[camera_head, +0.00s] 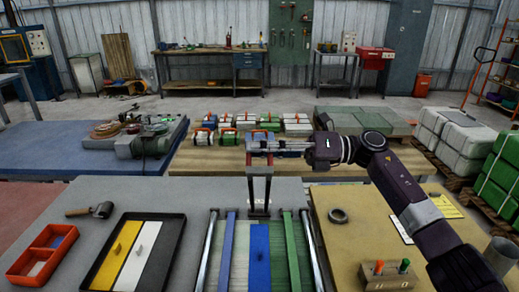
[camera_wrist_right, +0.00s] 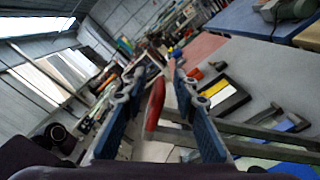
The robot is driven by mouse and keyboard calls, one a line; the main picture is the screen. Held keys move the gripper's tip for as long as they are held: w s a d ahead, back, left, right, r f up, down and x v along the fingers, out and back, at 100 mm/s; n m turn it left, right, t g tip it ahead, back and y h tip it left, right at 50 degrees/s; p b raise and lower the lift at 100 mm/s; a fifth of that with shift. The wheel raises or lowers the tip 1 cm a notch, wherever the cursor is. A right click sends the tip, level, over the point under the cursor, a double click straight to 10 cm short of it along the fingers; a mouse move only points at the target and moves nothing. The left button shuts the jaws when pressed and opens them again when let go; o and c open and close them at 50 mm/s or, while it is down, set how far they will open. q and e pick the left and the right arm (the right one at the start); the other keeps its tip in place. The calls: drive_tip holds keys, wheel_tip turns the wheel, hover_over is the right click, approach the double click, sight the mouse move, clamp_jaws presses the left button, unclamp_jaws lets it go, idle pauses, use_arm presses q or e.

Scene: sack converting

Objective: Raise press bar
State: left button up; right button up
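The press bar is a dark upright frame (camera_head: 259,190) at the far end of the railed bed in the head view. Its red handle (camera_wrist_right: 154,105) lies between my right gripper's two blue fingers in the right wrist view. My right gripper (camera_head: 258,147) reaches in from the right at the top of the frame. Its fingers (camera_wrist_right: 158,85) are apart, with gaps visible on both sides of the handle. In the head view the fingers partly hide the top of the frame. My left gripper is not in view.
The bed holds blue and green strips (camera_head: 258,255) between metal rails. A black tray (camera_head: 174,245) with yellow and white plates, a red bin (camera_head: 42,252) and a roller (camera_head: 92,210) lie left. A ring (camera_head: 338,215) and a wooden control block (camera_head: 388,276) lie right. Several bundles stand behind.

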drive_tip(key=d, duration=1.2)
